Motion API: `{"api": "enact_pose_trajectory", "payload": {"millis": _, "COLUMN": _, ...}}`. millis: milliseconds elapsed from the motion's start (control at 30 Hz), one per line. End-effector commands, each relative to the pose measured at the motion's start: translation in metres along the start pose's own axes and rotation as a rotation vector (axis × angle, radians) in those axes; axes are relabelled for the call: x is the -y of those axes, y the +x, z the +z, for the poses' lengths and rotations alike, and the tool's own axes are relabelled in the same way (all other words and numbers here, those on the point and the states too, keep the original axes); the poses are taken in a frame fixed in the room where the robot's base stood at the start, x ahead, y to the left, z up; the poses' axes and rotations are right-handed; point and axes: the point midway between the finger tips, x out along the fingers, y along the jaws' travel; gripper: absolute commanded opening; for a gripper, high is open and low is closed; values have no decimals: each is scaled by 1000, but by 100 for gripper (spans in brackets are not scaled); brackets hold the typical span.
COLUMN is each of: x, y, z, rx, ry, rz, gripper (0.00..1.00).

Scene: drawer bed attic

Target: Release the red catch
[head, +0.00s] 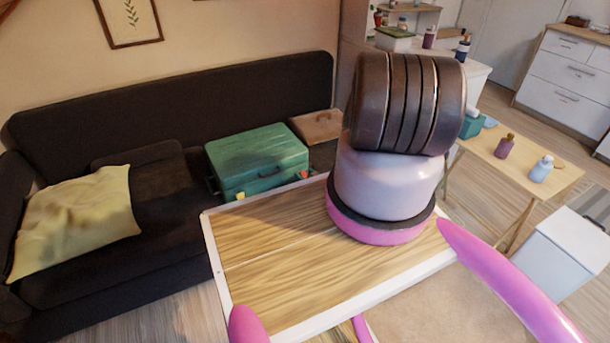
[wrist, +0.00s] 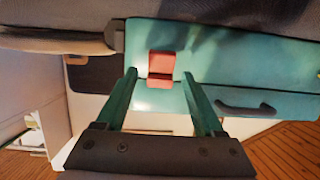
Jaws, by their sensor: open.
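The green suitcase (head: 258,158) lies shut on the dark sofa, with a dark handle on its front. The red catch (head: 303,175) shows small at the right end of its front. In the wrist view the red catch (wrist: 161,66) is a short red block at the lid seam of the suitcase (wrist: 232,60). My gripper (wrist: 159,76) is open, with its two green fingers pointing at the catch, one on each side of it. I cannot tell whether they touch it. In the head view my gripper is not visible.
A small yellow part (head: 240,197) sits on the suitcase front, left of the handle. A brown case (head: 318,127) stands to the right of the suitcase. A wooden table (head: 285,240) spans the foreground. A side table (head: 520,165) with bottles stands at right.

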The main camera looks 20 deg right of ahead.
Motion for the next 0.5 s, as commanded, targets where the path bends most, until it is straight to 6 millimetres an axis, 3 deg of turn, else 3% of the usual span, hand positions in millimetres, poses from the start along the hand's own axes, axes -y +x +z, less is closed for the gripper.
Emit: {"api": "enact_pose_trajectory", "payload": {"millis": 500, "x": -1, "y": -90, "z": 0, "rx": 0, "ry": 3, "rz": 3, "gripper": 70}}
